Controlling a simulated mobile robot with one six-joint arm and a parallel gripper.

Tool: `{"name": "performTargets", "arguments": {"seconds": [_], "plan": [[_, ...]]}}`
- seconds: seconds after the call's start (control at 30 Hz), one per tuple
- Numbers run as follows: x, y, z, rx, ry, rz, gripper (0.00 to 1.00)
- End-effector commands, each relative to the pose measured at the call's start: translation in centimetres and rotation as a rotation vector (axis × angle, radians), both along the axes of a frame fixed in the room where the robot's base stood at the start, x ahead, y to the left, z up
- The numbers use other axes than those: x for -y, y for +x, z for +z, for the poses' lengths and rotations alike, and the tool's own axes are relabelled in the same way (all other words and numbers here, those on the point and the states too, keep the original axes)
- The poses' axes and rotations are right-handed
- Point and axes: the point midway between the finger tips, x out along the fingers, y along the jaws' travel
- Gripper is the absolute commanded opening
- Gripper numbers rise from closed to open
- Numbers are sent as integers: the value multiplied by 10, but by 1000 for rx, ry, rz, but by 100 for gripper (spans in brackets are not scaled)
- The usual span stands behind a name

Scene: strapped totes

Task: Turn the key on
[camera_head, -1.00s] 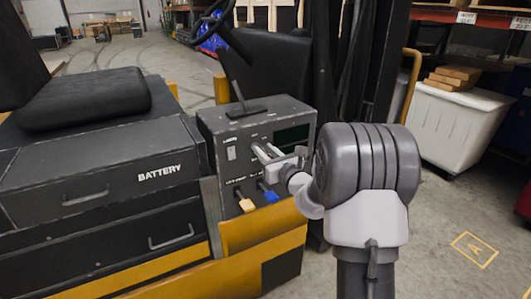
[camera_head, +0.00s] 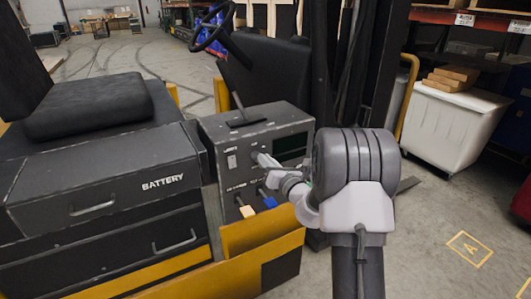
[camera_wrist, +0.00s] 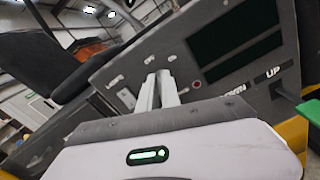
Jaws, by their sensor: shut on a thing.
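The black control panel (camera_head: 285,122) of a forklift stands at the middle of the head view. My gripper (camera_head: 257,157) reaches it from the right, with its fingertips at the panel face. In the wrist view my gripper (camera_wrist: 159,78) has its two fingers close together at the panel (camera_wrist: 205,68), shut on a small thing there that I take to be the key. The key itself is hidden by the fingers, so I cannot tell its angle.
A light switch (camera_head: 231,160) is left of my fingertips. The steering wheel (camera_head: 211,27) is above, and a battery box (camera_head: 105,190) is at left.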

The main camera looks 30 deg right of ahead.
Motion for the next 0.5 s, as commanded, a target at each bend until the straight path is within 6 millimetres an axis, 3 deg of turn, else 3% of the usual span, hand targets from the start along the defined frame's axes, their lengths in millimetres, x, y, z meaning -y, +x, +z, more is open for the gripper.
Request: {"name": "performTargets", "arguments": {"seconds": [0.5], "plan": [[6, 0, -1, -18, 457, 0, 0]]}}
